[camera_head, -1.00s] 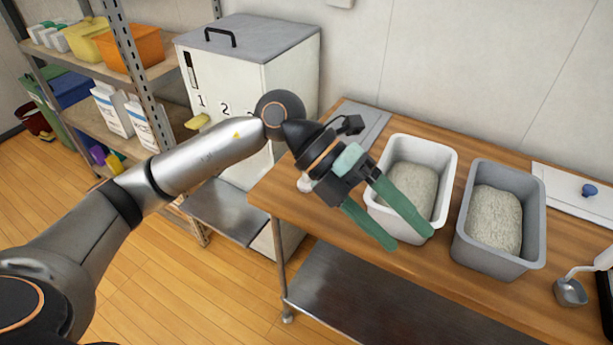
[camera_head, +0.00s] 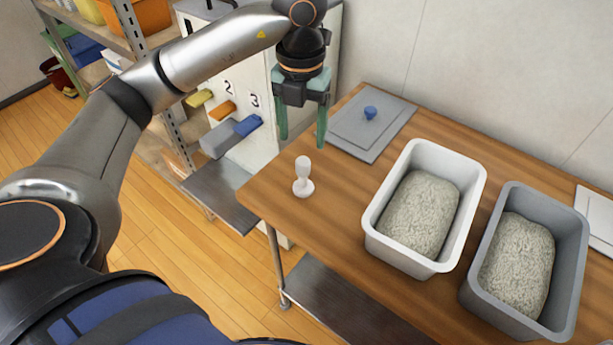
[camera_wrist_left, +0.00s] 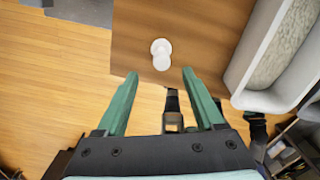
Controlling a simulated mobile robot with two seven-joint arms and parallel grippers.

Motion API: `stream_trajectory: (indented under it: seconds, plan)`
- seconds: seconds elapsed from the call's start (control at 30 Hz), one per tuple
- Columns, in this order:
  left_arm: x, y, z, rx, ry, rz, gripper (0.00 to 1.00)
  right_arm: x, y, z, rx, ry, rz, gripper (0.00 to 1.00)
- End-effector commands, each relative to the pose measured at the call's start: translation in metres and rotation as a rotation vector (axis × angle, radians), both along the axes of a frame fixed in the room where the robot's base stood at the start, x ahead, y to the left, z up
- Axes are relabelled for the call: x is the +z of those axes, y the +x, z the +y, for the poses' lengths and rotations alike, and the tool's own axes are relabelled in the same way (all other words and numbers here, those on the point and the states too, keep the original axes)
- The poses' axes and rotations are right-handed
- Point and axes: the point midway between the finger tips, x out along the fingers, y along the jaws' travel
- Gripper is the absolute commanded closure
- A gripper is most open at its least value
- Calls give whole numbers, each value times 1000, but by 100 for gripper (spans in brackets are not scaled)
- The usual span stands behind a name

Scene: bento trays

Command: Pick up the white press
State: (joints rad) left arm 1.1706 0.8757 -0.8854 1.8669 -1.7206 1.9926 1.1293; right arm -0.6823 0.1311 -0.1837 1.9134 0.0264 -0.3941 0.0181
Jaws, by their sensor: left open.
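The white press (camera_head: 303,178) stands upright on the wooden table near its left end, with a round base and a knobbed handle. In the left wrist view the press (camera_wrist_left: 161,53) shows from above, beyond the fingertips and roughly between their lines. My left gripper (camera_head: 302,140) is open and empty, its green fingers pointing down. It hangs above and behind the press, apart from it. The left gripper (camera_wrist_left: 160,75) also shows in the wrist view with nothing between its fingers. My right gripper is not in view.
A white tub (camera_head: 376,228) and a grey tub (camera_head: 478,293), both holding rice, stand on the wooden table (camera_head: 337,215) to the right. A grey lid with a blue knob (camera_head: 370,113) lies behind the press. A numbered white dispenser (camera_head: 262,90) stands left of the table.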

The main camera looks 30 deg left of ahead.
Motion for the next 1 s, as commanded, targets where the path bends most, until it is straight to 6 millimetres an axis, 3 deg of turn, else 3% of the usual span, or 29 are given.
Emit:
stream_trajectory:
  seconds: [0.1, 0.37, 0.63, 1.0]
  plan:
    - [-22, -1, 1, 0, 2, 4, 30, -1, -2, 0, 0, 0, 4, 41]
    - [-43, -1, 0, -1, 1, 1, 30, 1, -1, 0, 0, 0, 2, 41]
    - [-82, -3, -3, -1, 0, 3, 30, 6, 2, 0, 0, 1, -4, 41]
    - [-91, -2, -3, -1, 0, -1, 32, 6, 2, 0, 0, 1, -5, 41]
